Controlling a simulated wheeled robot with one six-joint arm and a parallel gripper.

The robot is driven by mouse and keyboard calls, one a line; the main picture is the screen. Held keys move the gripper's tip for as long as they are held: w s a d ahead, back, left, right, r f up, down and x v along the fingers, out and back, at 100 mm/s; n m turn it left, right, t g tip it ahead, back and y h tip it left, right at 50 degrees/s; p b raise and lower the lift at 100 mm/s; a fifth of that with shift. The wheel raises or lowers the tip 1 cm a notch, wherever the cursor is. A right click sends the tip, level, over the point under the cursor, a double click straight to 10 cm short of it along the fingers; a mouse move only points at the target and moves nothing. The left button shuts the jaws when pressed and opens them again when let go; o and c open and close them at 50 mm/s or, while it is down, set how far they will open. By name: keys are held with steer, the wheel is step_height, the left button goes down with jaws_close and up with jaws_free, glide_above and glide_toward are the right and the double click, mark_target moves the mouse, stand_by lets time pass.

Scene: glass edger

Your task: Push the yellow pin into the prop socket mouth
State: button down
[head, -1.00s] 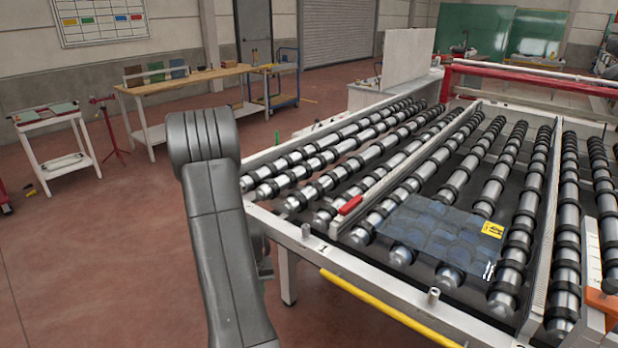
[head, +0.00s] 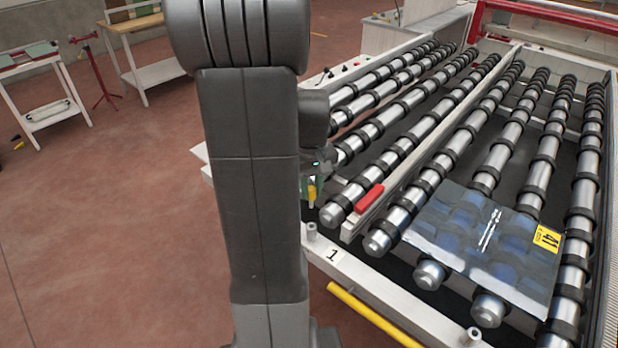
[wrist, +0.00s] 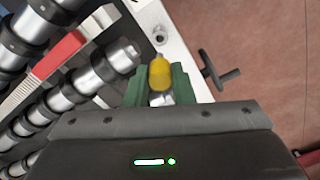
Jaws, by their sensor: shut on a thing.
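My gripper (wrist: 159,84) has green fingers shut on the yellow pin (wrist: 160,73). The pin's narrow grey tip points up the wrist picture, toward a short round metal socket (wrist: 160,36) on the white frame. A small space shows between tip and socket in this view; the height difference cannot be told. In the head view my gripper (head: 314,180) is partly hidden behind my arm, and the yellow pin (head: 312,193) hangs below it. A metal socket (head: 311,231) stands on the frame corner by the label "1".
The roller table's white frame (head: 365,285) borders several rollers. A red-ended bar (head: 369,198) lies between rollers. A glass sheet (head: 485,245) with a yellow "41" tag rests on them. A black handle (wrist: 221,75) sticks out beside the frame. Red floor is open at left.

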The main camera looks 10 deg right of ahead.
steer(key=shift+s, duration=0.1)
stand_by(0.3)
steer(key=shift+f+b, duration=0.35)
steer(key=shift+f, duration=0.05)
steer(key=shift+f+b, duration=1.9)
steer(key=shift+f, duration=0.7)
steer(key=shift+f+b, duration=1.7)
steer(key=shift+f, duration=0.6)
steer(key=c, duration=1.2)
jaws_free()
steer(key=shift+r, duration=0.1)
steer(key=shift+o, duration=0.2)
step_height(320, 180, up, 14)
steer(key=shift+f, duration=0.1)
